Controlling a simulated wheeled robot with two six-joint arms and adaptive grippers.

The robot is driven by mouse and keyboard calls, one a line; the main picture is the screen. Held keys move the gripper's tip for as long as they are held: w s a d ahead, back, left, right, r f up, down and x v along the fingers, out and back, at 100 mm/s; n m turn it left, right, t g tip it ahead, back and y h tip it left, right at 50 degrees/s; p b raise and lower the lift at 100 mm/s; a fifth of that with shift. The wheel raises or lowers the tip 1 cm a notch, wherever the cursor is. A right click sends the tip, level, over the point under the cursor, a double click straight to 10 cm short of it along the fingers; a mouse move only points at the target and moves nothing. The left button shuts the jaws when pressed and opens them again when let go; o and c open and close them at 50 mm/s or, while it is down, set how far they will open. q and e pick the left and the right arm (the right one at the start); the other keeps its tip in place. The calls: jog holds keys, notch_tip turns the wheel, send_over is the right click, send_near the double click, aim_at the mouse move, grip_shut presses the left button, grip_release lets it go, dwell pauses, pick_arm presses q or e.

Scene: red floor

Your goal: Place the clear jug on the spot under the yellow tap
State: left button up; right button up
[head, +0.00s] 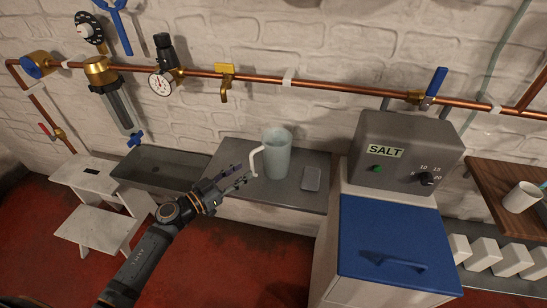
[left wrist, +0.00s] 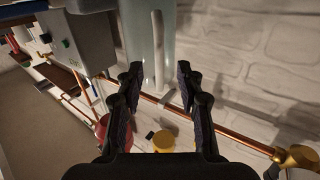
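The clear jug (head: 277,155) stands upright on a grey counter (head: 320,160), its white handle facing left. The yellow tap (head: 225,83) hangs from the copper pipe on the wall, above and left of the jug. No marking is discernible on the counter below the tap. My left gripper (head: 240,176) is open, just left of the jug's handle and low over the counter. In the left wrist view, the jug (left wrist: 143,38) and its handle lie beyond the open fingers (left wrist: 160,76). Nothing is held. My right gripper is not in view.
A small grey slab (head: 311,178) lies right of the jug. The salt machine (head: 405,150) and a blue-lidded cabinet (head: 395,235) stand farther right. A sink trough (head: 160,168) and white step stool (head: 95,205) are at left. A white mug (head: 521,197) is far right.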

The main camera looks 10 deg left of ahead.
aim_at(253, 165)
pick_arm(q)
jog(key=x, duration=0.5)
jog(key=shift+w+d, duration=0.15)
grip_shut()
